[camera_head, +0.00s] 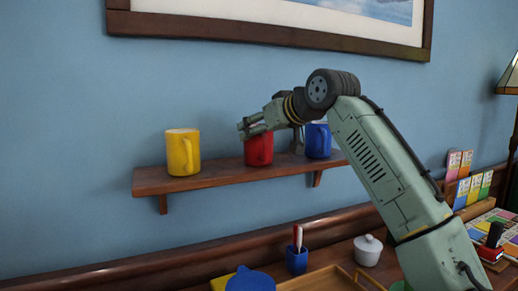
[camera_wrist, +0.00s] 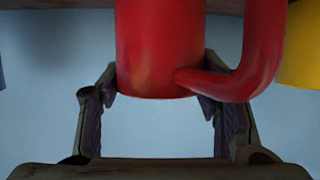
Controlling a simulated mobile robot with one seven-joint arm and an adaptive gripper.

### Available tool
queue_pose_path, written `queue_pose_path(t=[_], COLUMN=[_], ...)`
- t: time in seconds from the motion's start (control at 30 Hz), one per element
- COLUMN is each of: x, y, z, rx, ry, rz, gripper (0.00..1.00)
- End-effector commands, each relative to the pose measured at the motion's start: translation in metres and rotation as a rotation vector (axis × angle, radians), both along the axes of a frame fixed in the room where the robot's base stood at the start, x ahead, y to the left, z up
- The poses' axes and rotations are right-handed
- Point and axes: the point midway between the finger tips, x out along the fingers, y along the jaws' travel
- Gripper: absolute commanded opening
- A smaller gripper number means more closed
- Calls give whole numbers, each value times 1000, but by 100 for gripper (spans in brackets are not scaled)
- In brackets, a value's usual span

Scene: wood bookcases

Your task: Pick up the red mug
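The red mug (camera_head: 259,150) stands upright on the wall shelf (camera_head: 230,177), between a yellow mug (camera_head: 183,153) and a blue mug (camera_head: 318,141). My gripper (camera_head: 246,130) is at the red mug's upper part and hides its rim in the head view. In the wrist view the picture is turned over, with the shelf at the top. There my gripper (camera_wrist: 160,85) has its fingers spread, one on each side of the red mug (camera_wrist: 160,45), with the handle towards the right finger. The fingers look open; whether either touches the mug is unclear.
The yellow mug (camera_wrist: 300,55) shows at the wrist view's right edge and the blue mug at its left edge. A framed picture (camera_head: 270,32) hangs above. Below are a blue cup (camera_head: 297,260), a white lidded pot (camera_head: 368,250) and a wooden tray (camera_head: 320,279).

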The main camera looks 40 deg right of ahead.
Motion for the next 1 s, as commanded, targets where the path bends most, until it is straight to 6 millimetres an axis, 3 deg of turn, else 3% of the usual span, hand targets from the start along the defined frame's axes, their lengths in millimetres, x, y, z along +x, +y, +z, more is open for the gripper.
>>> queue_pose_path(t=[0.5, 0.77, 1.0], x=[0, 0, 1], y=[0, 0, 1], z=[1, 2, 18], rx=[0, -1, 1], ry=[-1, -2, -3], rz=[0, 1, 1], gripper=[21, 21, 21])
